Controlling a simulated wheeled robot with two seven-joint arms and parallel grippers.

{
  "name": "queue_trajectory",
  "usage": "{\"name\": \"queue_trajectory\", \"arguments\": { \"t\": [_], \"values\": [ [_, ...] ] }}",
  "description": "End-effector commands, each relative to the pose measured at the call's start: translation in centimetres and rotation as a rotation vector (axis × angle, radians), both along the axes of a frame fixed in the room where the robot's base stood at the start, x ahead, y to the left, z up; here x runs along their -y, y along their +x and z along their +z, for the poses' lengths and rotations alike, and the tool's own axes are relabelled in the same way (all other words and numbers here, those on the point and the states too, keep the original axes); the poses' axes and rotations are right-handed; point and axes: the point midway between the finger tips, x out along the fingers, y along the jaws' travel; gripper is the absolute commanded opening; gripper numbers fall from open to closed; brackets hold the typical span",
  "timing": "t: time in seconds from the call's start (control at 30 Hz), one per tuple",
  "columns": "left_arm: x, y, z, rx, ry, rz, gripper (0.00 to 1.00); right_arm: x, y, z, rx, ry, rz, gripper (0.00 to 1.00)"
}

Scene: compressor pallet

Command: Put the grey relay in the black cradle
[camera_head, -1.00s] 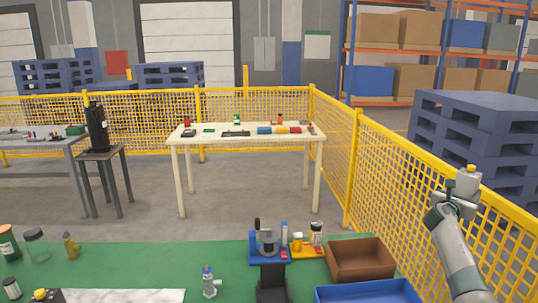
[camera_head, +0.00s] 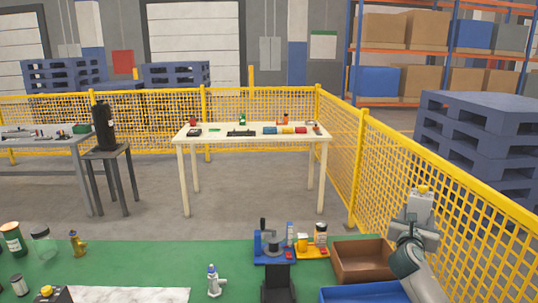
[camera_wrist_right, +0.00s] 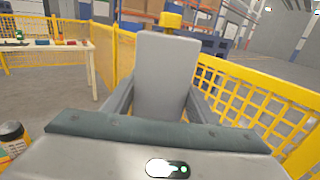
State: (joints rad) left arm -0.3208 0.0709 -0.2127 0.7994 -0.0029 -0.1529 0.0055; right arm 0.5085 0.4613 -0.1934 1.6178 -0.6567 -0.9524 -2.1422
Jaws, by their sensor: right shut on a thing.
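The grey relay (camera_head: 421,204) is a light grey block with a yellow knob on top. My right gripper (camera_head: 415,226) is shut on it and holds it upright in the air, beyond the green table's right side. In the right wrist view the relay (camera_wrist_right: 167,75) stands between the two fingers, its yellow knob at the top. The black cradle (camera_head: 278,284) appears to be the black upright piece at the bottom middle of the head view, apart from the relay and cut off by the frame's edge. My left gripper is out of view.
A brown bin (camera_head: 361,262) and a blue bin (camera_head: 360,294) lie between the cradle and my right arm. A blue fixture (camera_head: 272,257) and a yellow rack (camera_head: 312,252) stand behind the cradle. A yellow fence (camera_head: 440,190) runs behind.

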Motion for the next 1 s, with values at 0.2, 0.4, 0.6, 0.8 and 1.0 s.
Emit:
{"name": "queue_trajectory", "arguments": {
  "t": [0.2, 0.4, 0.6, 0.8, 1.0],
  "values": [
    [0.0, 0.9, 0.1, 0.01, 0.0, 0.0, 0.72, -9.9, -4.1, -2.5, 0.001, 0.0, 0.184, 0.19],
    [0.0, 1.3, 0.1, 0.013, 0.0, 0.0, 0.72, -18.0, -9.3, -4.2, 0.001, 0.002, 0.345, 0.19],
    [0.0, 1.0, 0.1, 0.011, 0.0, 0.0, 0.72, -25.0, -15.6, -5.0, 0.001, 0.003, 0.498, 0.19],
    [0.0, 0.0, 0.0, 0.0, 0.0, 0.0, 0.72, -29.5, -20.7, -4.8, 0.003, 0.002, 0.604, 0.19],
    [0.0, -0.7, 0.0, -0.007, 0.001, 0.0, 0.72, -31.2, -23.0, -4.5, 0.002, 0.001, 0.649, 0.19]
  ]
}}
